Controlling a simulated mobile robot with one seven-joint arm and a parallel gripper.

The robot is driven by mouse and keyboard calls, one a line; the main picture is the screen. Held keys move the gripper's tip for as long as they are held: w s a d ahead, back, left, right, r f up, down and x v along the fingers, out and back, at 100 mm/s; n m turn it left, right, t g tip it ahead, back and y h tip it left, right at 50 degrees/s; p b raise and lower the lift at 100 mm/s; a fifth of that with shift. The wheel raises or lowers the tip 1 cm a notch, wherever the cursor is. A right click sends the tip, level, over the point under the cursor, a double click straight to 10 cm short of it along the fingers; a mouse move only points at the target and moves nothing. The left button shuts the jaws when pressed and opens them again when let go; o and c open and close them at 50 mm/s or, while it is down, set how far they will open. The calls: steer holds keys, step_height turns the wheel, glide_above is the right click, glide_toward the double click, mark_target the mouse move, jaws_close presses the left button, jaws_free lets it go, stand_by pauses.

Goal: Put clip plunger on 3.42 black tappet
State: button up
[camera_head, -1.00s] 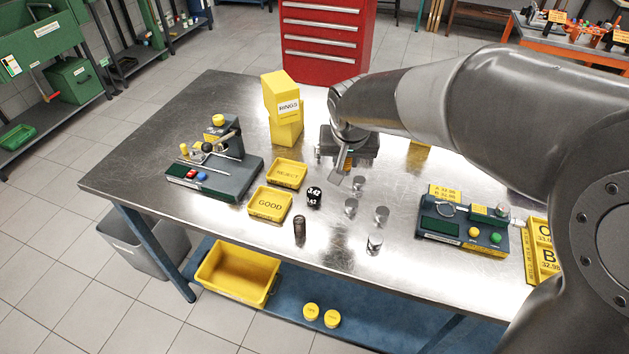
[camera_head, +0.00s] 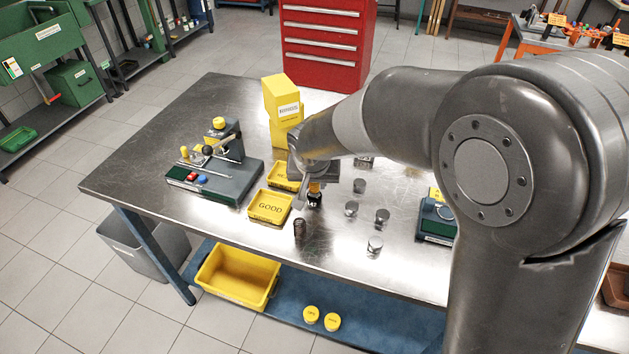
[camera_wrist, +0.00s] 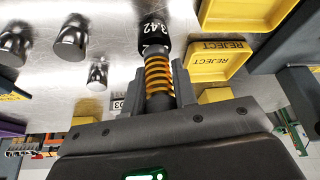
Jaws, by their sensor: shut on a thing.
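The black tappet marked 3.42 (camera_wrist: 152,30) stands on the steel table; in the head view its dark body (camera_head: 315,200) is partly covered from above. The clip plunger (camera_wrist: 158,78), with an orange-yellow coil, is between the fingers of my gripper (camera_wrist: 156,88). My gripper is shut on it. The plunger's end lines up with the tappet's end and appears to meet it, but I cannot tell whether it is seated. In the head view, my gripper (camera_head: 306,190) is right at the tappet, and an orange bit of plunger shows above it.
The yellow GOOD tray (camera_head: 268,206) and REJECT tray (camera_wrist: 222,70) are close on one side. Several silver tappets (camera_head: 382,216) stand on the other. A dark brown cylinder (camera_head: 299,229) stands nearer the front. A gauge stand (camera_head: 215,178) is at left.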

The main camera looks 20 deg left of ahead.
steer(key=o, duration=1)
steer(key=shift+f, duration=0.15)
steer(key=v, duration=1.2)
steer(key=shift+d, duration=0.1)
